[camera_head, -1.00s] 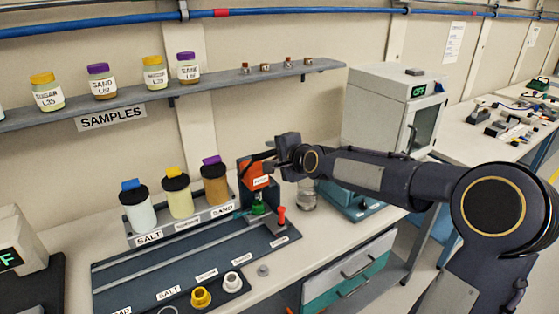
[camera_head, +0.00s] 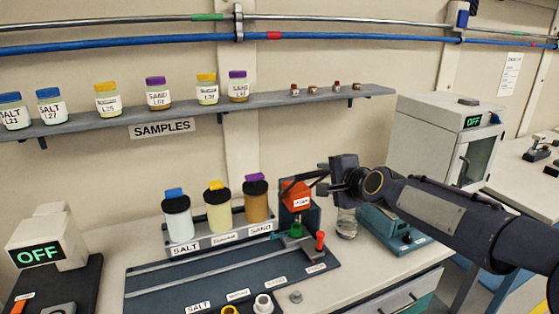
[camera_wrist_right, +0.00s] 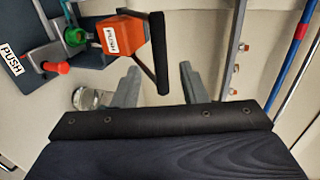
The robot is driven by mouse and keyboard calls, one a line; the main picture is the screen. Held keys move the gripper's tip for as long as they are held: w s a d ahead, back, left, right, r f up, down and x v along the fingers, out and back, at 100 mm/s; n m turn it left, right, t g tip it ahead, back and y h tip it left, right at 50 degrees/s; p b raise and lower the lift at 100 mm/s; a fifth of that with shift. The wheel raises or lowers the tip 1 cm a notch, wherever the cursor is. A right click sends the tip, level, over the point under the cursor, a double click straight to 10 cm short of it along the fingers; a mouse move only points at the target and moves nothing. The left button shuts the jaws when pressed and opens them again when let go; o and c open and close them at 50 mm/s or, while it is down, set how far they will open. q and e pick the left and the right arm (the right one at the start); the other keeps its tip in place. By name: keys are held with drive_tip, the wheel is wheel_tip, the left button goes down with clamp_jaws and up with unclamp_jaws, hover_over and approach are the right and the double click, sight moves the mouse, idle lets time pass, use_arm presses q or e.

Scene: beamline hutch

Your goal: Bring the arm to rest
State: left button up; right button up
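My right gripper (camera_head: 317,180) is just right of an orange block marked PUSH (camera_head: 296,195) on the bench. In the right wrist view its two fingers (camera_wrist_right: 160,85) stand apart, open. The black lever (camera_wrist_right: 158,55) of the orange block (camera_wrist_right: 124,36) lies in line with the gap between them, with no visible contact on either finger. My right arm reaches in from the right. My left gripper is not in view.
Salt, sucrose and sand jars (camera_head: 219,208) stand left of the block, behind a dark panel (camera_head: 150,282). A glass jar (camera_head: 347,223) and a teal device (camera_head: 392,232) stand right of it, below my arm. A sample shelf (camera_head: 110,122) runs above.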

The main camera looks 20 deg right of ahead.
drive_tip(key=shift+a, duration=0.1)
drive_tip(key=s+a+f+n+g+y, duration=0.1)
drive_tip(key=s+f+n, duration=0.4)
drive_tip(key=s, duration=0.6)
drive_tip(key=s+a+f+n+g, duration=0.4)
drive_tip(key=s+a+f+n, duration=0.1)
drive_tip(key=s, duration=0.6)
drive_tip(key=s+a+f+n+g+y, duration=0.1)
drive_tip(key=s+a+f+n+g, duration=0.2)
drive_tip(key=s, duration=0.8)
wheel_tip(320, 180, down, 3)
drive_tip(key=shift+s+a+n+y, duration=0.15)
drive_tip(key=shift+a+n+y, duration=0.15)
drive_tip(key=shift+a+n, duration=0.9)
